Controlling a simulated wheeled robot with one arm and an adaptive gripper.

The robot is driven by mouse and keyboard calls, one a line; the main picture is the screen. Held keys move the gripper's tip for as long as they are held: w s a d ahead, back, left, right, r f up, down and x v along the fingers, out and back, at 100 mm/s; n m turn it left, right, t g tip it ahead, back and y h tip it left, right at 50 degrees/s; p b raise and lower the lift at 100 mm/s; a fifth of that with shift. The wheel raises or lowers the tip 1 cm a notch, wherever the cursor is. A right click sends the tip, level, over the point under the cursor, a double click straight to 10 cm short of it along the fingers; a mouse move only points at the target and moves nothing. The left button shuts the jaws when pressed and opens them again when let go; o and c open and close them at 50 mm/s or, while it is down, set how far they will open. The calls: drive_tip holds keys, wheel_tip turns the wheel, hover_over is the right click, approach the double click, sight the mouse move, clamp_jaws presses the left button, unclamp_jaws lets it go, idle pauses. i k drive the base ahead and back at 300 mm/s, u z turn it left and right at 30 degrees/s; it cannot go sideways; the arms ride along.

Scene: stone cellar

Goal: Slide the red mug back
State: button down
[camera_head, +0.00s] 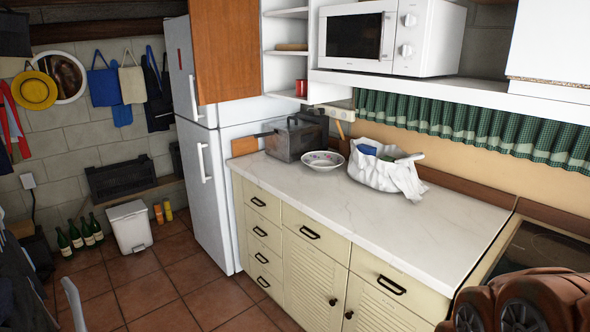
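A small red object (301,87), which looks like the red mug, stands on the lowest shelf of the narrow white open shelf unit (313,60), left of the microwave. It is upright and close to the right side of that compartment. It is too small in the picture to make out a handle. My gripper is not in view, so I cannot see how far it is from the mug or whether it holds anything.
A white microwave (390,38) sits right of the shelf unit. The counter's front right is clear. A fridge (205,150) stands left; tiled floor shows beyond.

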sight(301, 84)
drive_tip(key=u, duration=0.5)
drive_tip(key=i, duration=2)
drive_tip(key=u, duration=0.55)
